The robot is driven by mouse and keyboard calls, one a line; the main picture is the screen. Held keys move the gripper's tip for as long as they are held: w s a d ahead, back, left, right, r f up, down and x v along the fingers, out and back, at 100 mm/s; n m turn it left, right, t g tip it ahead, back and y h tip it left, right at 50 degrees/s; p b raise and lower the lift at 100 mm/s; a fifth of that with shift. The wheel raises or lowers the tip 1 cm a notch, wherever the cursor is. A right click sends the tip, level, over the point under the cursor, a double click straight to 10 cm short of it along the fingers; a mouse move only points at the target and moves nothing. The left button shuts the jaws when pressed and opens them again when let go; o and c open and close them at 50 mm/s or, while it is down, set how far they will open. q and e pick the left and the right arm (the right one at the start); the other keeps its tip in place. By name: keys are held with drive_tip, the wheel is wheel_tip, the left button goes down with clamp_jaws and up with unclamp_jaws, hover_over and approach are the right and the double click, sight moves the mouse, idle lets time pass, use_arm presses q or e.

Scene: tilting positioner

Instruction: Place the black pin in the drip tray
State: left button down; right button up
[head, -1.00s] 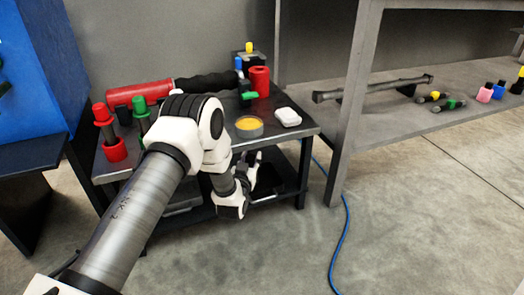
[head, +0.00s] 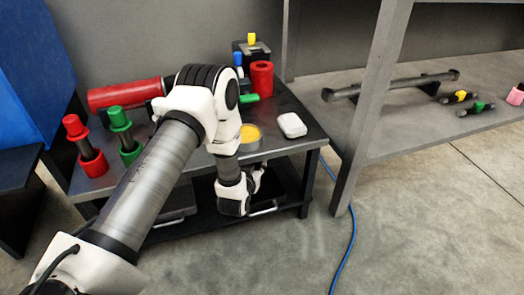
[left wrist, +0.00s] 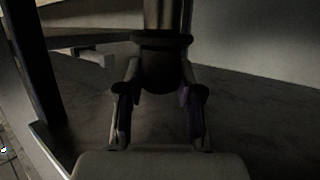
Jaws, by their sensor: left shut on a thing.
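My left gripper (head: 256,179) is low at the front of the black cart, below its top, beside the lower shelf. In the left wrist view the fingers (left wrist: 160,105) are shut on a dark cylinder end with a collar and a lighter shaft, which looks like the black pin (left wrist: 165,72). The pin is hidden by my wrist in the head view. A dark tray with a pale handle (head: 265,208), which may be the drip tray, is on the lower shelf, partly behind the gripper. My right gripper is not in view.
The cart top holds red (head: 84,145) and green (head: 124,137) pins in sockets, a red cylinder (head: 125,94), a yellow-filled round dish (head: 250,138) and a white box (head: 292,125). A grey bench (head: 372,110) stands right, with a blue cable (head: 350,240) on the floor.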

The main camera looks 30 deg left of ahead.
use_arm(q)
drive_tip(key=shift+s+f, duration=0.15)
drive_tip(key=shift+f, duration=0.8)
drive_tip(key=shift+s+r, duration=0.1)
drive_tip(key=shift+r, duration=0.1)
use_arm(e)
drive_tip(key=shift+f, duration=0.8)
use_arm(q)
drive_tip(key=shift+f, duration=0.15)
drive_tip(key=c, duration=0.8)
unclamp_jaws()
drive_tip(key=shift+o, duration=0.3)
